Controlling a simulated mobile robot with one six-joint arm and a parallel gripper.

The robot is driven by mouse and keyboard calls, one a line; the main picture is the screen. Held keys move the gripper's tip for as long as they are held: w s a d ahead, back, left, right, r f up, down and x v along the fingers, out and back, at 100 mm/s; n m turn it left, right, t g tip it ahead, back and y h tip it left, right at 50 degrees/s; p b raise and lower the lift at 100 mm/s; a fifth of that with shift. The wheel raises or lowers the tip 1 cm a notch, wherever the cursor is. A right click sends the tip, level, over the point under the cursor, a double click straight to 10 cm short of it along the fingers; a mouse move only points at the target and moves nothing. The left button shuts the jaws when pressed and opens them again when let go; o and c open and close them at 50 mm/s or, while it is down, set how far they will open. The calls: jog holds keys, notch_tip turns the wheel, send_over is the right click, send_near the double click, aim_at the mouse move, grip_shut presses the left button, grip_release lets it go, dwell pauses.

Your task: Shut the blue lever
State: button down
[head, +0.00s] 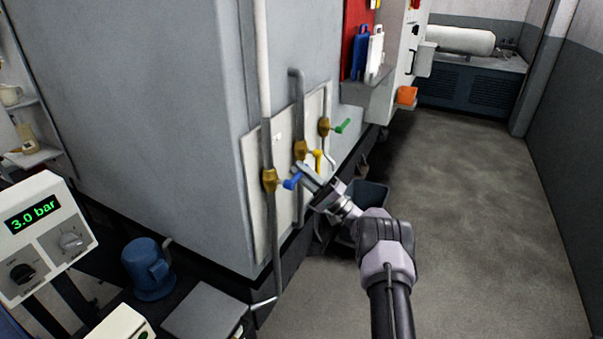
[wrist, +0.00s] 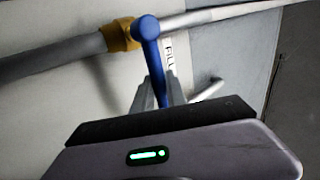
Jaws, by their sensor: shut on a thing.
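The blue lever (head: 292,181) sits on the nearest brass valve (head: 269,180) on a vertical grey pipe. The lever sticks out sideways from the pipe in the head view. My gripper (head: 304,175) reaches it from the right. In the wrist view the blue lever (wrist: 151,55) runs from the brass valve (wrist: 118,36) down between the fingers of my gripper (wrist: 158,92), which are shut on it. The lever's lower end is hidden behind the gripper body. A label reading "FILL" (wrist: 170,52) is partly visible beside the lever.
A yellow lever (head: 318,160) and a green lever (head: 343,126) are on neighbouring valves of the same pale panel (head: 284,205). A dark bin (head: 372,192) stands below my gripper. A console reading 3.0 bar (head: 35,215) is at left. The floor (head: 470,210) at right is clear.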

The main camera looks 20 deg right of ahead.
jog(key=shift+r, duration=0.15)
jog(key=c, duration=1.3)
grip_release()
jog(key=shift+c, duration=0.2)
jog(key=p+v, duration=0.3)
jog(key=v, duration=1.4)
jog(key=shift+s, duration=0.2)
jog(key=shift+d+f, duration=0.1)
jog(key=shift+f, duration=0.15)
